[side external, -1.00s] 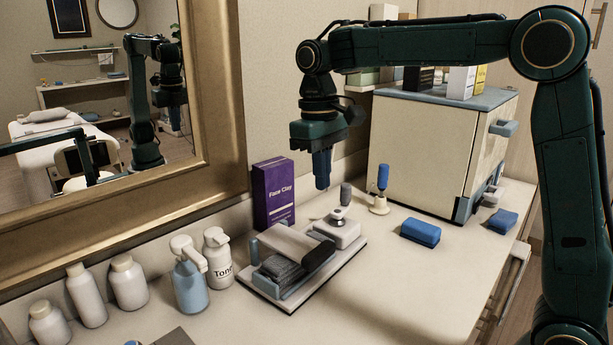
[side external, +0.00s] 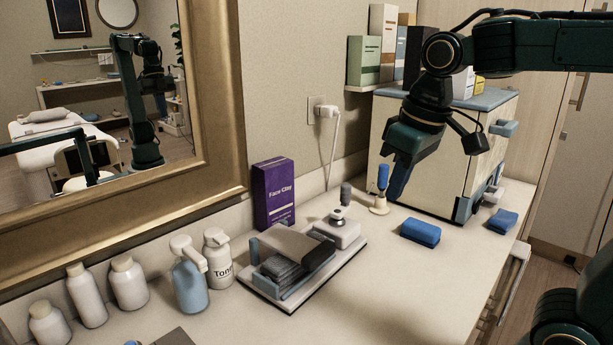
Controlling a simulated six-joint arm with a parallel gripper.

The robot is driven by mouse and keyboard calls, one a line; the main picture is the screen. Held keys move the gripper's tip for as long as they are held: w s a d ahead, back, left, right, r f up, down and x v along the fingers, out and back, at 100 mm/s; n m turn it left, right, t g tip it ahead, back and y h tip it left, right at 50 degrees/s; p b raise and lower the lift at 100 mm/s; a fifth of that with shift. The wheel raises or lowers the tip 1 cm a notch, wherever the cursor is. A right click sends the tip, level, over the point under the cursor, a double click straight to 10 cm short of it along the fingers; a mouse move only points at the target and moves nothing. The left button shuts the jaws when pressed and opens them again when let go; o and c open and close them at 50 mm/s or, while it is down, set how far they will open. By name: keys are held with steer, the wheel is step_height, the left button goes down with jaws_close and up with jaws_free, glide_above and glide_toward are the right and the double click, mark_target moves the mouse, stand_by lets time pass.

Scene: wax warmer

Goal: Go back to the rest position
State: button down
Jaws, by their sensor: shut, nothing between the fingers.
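My gripper (side external: 397,188) is shut and empty. Its blue fingers point down and slightly left, in the air in front of the cream cabinet (side external: 455,135) with grey-blue trim. It is apart from the counter and hides part of the cabinet's front. The wax warmer unit (side external: 345,232), pale with a grey-topped knob, stands on a tray (side external: 290,302) at the middle of the counter. A blue-handled tool (side external: 382,177) stands upright in a small round base left of my gripper.
Two blue blocks (side external: 420,232) (side external: 503,221) lie on the counter to the right. A purple Face Clay box (side external: 273,193), a toner bottle (side external: 218,260) and several other bottles line the wall side. Boxes stand on a shelf behind the cabinet. The front right counter is clear.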

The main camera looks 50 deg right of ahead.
steer(key=s+f+t, duration=0.2)
steer(key=s+f, duration=0.3)
steer(key=s, duration=0.5)
steer(key=shift+d+t, duration=0.4)
steer(key=shift+d, duration=0.05)
